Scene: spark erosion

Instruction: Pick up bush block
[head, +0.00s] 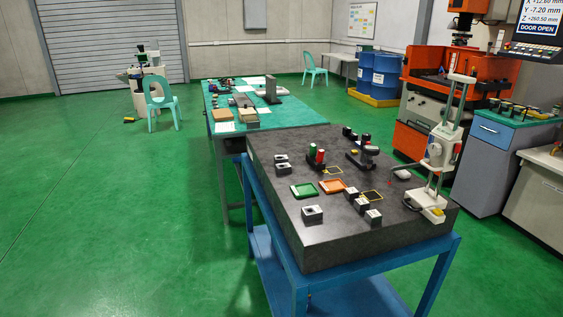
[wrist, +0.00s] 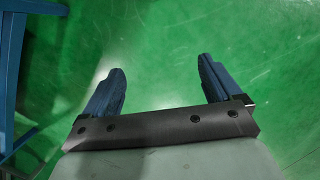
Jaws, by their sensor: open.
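Several small metal blocks sit on the dark granite table (head: 270,205) in the head view. One block with a round dark hole in its top (head: 312,215) stands alone near the front left edge and may be the bush block. Two similar blocks (head: 283,163) lie at the left edge, and others (head: 373,217) are at the front right. They are too small to tell for certain which is the bush block. My gripper (wrist: 160,72) shows only in the wrist view. Its blue fingers are apart and empty, over green floor, with no block near them.
A tall height gauge (head: 441,150) stands at the right edge. A blue stand (wrist: 8,70) shows at left in the wrist view.

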